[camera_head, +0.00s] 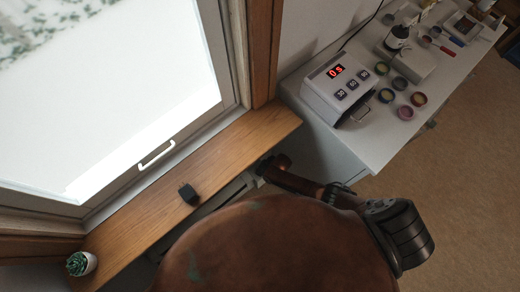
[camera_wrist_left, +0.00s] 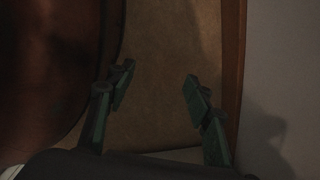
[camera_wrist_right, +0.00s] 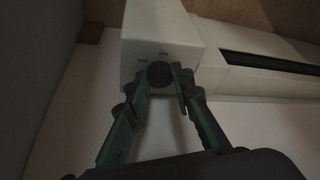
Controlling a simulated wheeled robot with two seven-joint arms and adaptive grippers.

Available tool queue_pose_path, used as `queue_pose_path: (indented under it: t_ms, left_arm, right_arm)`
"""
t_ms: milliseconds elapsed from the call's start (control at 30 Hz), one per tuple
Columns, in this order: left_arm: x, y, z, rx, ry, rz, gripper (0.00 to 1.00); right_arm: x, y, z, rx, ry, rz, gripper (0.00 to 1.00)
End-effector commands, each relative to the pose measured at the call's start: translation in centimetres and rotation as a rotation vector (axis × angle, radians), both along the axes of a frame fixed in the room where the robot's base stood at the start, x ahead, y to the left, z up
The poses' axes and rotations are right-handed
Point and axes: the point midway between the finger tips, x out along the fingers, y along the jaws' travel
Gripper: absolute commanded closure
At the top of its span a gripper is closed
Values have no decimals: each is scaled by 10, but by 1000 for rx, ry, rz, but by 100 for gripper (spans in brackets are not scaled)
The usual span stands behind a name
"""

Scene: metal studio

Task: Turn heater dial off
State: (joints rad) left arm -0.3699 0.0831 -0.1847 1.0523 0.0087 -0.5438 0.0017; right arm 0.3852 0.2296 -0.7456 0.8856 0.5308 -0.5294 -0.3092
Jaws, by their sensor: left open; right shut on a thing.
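The heater (camera_wrist_right: 215,55) is a white box with a long dark slot along it. In the right wrist view its end face carries a round dark dial (camera_wrist_right: 159,74) with small marks above it. My right gripper (camera_wrist_right: 160,82) has its fingers on either side of the dial and is shut on it. In the head view my right arm reaches down beside the window sill, and its gripper (camera_head: 266,168) is partly hidden there; the dial cannot be made out. My left gripper (camera_wrist_left: 160,84) is open and empty over a brown floor in the left wrist view.
A wooden window sill (camera_head: 225,150) holds a small dark block (camera_head: 188,194) and a potted plant (camera_head: 81,263). A white counter (camera_head: 385,145) at right bears a device with a red display (camera_head: 338,85) and several small round containers. Open floor (camera_head: 470,170) lies at right.

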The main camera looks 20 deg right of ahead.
Motion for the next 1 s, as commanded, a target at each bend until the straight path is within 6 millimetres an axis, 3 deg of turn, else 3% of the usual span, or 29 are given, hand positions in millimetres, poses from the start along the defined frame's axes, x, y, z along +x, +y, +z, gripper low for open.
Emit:
queue_pose_path:
  t_ms: [300,700,733,1000]
  left_arm:
    - [12,-1,5,-1,0,7,53]
    - [13,-1,6,-1,0,7,53]
    - [13,-1,6,-1,1,7,53]
    - [13,-1,6,-1,1,7,53]
  right_arm:
    - [-1,0,-1,0,2,75,100]
    - [-1,1,-1,1,2,79,100]
    - [-1,1,-1,1,2,79,76]
    - [0,0,0,0,2,77,61]
